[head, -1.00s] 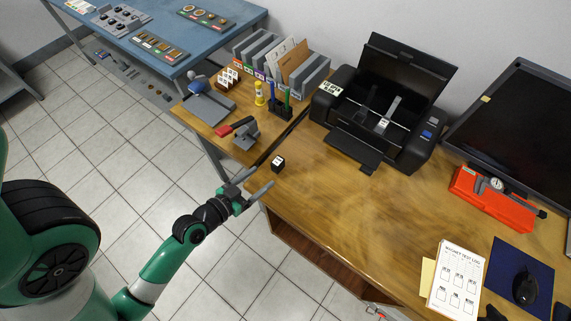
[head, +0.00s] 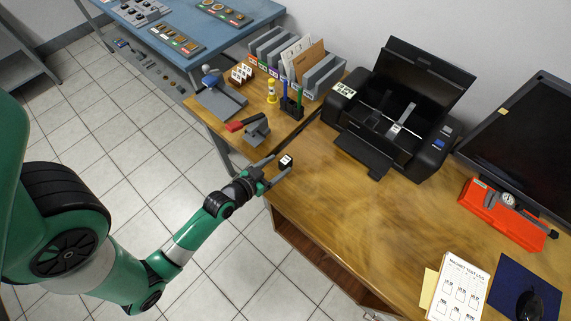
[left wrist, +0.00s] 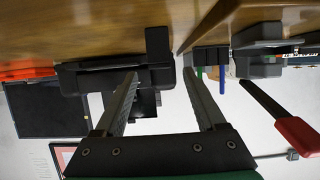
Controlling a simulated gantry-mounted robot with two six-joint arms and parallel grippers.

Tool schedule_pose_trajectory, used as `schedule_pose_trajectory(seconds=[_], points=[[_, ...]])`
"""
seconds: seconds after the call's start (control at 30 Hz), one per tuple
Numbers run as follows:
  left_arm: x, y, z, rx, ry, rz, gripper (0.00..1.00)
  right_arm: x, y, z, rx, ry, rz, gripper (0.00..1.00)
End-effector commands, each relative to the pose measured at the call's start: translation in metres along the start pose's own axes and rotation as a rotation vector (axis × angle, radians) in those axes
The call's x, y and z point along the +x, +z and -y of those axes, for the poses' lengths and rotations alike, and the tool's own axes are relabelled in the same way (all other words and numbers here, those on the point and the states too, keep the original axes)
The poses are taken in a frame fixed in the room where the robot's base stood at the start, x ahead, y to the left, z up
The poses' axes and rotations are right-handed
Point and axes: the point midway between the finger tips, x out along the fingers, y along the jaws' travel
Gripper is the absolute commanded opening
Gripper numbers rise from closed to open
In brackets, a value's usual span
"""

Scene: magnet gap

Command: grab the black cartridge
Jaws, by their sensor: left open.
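The black cartridge (head: 286,161) is a small black block with a white label on top, standing on the wooden desk near its left front edge. My left gripper (head: 281,165) is open, with its fingertips close to the cartridge and pointing at it. In the left wrist view, which looks upside down, the cartridge (left wrist: 158,42) appears as a dark block lined up with the gap between the two fingers (left wrist: 162,82). I cannot tell whether either finger touches it. My right gripper is not in view.
A black printer (head: 400,120) stands behind and to the right. A red-handled tool (head: 248,124) and a pen holder (head: 291,108) sit behind the cartridge. An orange case with a gauge (head: 500,212) lies at the right. The desk's middle (head: 350,205) is clear.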

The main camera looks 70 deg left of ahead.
Motion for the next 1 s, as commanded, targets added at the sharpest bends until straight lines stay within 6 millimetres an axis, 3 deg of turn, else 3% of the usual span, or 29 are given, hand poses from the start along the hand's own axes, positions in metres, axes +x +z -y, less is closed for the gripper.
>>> schedule_pose_trajectory(seconds=[0.13, 0.37, 0.8, 1.0], points=[[0.022, 0.002, 0.000, 0.001, 0.001, 0.000, 0.72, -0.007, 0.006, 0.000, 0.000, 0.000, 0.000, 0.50], [0.025, 0.001, 0.000, 0.000, 0.001, 0.001, 0.72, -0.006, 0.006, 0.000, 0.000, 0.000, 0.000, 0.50], [0.024, 0.001, 0.000, 0.000, 0.001, 0.001, 0.00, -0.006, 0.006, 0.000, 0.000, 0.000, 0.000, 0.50], [0.024, 0.001, 0.000, 0.000, 0.000, 0.000, 0.00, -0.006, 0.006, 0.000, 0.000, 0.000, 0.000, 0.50]])
